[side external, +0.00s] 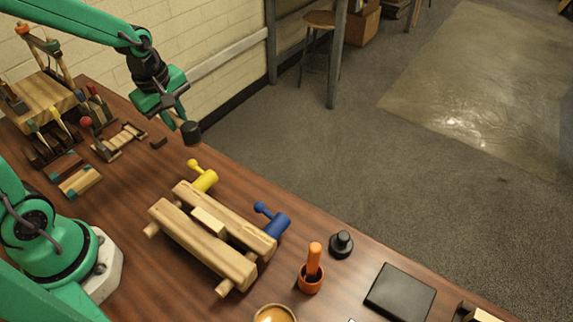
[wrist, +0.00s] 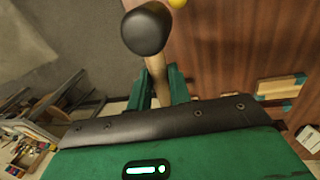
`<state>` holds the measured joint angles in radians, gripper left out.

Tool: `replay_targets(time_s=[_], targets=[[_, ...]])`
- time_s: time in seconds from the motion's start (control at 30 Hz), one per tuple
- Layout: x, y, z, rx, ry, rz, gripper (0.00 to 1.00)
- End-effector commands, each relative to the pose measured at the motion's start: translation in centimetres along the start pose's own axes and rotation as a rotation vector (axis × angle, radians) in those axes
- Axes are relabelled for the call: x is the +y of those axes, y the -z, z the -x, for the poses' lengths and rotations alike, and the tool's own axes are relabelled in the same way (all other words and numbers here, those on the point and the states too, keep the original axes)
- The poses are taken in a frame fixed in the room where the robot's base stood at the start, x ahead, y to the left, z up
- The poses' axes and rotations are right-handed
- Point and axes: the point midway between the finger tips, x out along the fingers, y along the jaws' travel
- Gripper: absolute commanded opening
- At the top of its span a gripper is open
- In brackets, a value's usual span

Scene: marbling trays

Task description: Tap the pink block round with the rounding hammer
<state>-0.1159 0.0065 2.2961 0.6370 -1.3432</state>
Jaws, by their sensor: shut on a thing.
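My gripper (side external: 173,108) is raised over the far left edge of the table, shut on a hammer. The hammer's black rounded head (side external: 191,132) hangs below the jaws. In the wrist view, the head (wrist: 147,28) and its pale wooden handle (wrist: 158,72) stand out between my green fingers (wrist: 158,90). A wooden vise (side external: 180,237) lies on the table, to the right of the hammer and nearer the camera. A pale cream block (side external: 208,221) sits between its two beams. I see no clearly pink block; I cannot tell if this is it.
Yellow (side external: 204,178) and blue (side external: 273,219) mallet-shaped handles stick out from the vise's far side. An orange cup with a tool (side external: 312,275), a black knob (side external: 341,244) and a black slab (side external: 400,292) are at right. Wooden racks (side external: 45,100) crowd the left.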

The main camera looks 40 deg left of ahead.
Motion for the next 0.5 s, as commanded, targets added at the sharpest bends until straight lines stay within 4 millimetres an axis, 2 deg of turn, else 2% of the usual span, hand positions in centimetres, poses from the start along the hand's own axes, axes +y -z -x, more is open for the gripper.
replay_targets(time_s=[0.17,0.5], targets=[[0.2,-3.7,0.9,-0.021,-0.009,-0.106,0.0],[-0.8,-10.6,2.6,-0.062,-0.019,-0.311,0.0]])
